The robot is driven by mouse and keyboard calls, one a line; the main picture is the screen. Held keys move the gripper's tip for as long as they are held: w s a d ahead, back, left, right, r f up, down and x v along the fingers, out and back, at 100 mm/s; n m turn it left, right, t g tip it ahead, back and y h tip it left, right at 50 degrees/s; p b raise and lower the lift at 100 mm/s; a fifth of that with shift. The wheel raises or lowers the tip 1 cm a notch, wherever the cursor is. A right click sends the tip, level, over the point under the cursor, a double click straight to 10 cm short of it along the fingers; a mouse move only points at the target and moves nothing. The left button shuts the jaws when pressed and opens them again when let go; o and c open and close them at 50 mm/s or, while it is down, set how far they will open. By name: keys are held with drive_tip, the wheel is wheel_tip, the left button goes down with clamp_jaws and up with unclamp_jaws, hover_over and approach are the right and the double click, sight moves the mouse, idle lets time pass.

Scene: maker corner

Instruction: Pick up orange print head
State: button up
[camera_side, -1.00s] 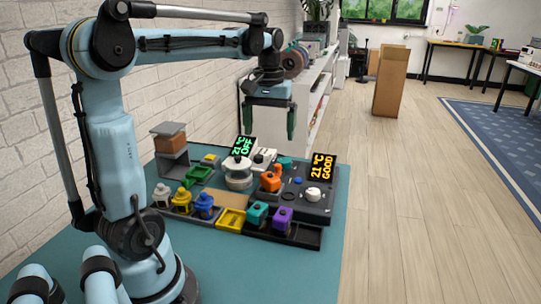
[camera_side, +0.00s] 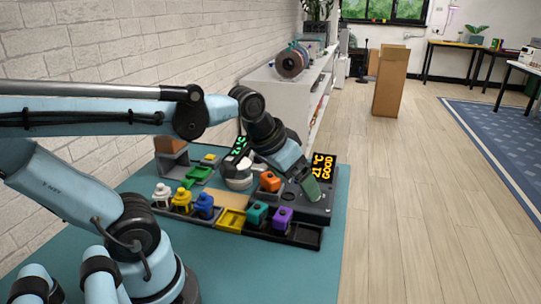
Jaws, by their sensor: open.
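The orange print head (camera_side: 270,182) stands upright on the dark station in the middle of the work area, its front in plain view. My gripper (camera_side: 311,189) is open and tilted down to the right, a little to the right of the orange print head and apart from it in the picture. One green finger shows clearly; the other is mostly hidden. The finger covers the spot where a white knob stood in view.
A teal head (camera_side: 257,212) and a purple head (camera_side: 281,217) sit in the front black tray (camera_side: 306,236). White, yellow and blue pieces (camera_side: 182,201) stand to the left. A display (camera_side: 323,167) reading 21 °C GOOD stands close behind my gripper.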

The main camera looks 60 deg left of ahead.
drive_tip(key=shift+s+d+f+m+t, duration=0.25)
drive_tip(key=shift+d+f+m, duration=0.05)
drive_tip(key=shift+d+f, duration=0.2)
drive_tip(key=shift+s+d+f+m+t, duration=0.3)
drive_tip(key=shift+d+f, duration=0.1)
drive_tip(key=shift+d, duration=0.1)
drive_tip(key=shift+c, duration=0.2)
drive_tip(key=shift+d+f+h, duration=0.2)
drive_tip(key=shift+h, duration=0.1)
drive_tip(key=shift+c, duration=1)
wheel_tip(320, 180, up, 4)
drive_tip(key=n+g, duration=0.1)
drive_tip(key=g, duration=0.6)
hover_over(270, 174)
drive_tip(key=shift+d+f, duration=0.1)
drive_tip(key=shift+f, duration=5.7)
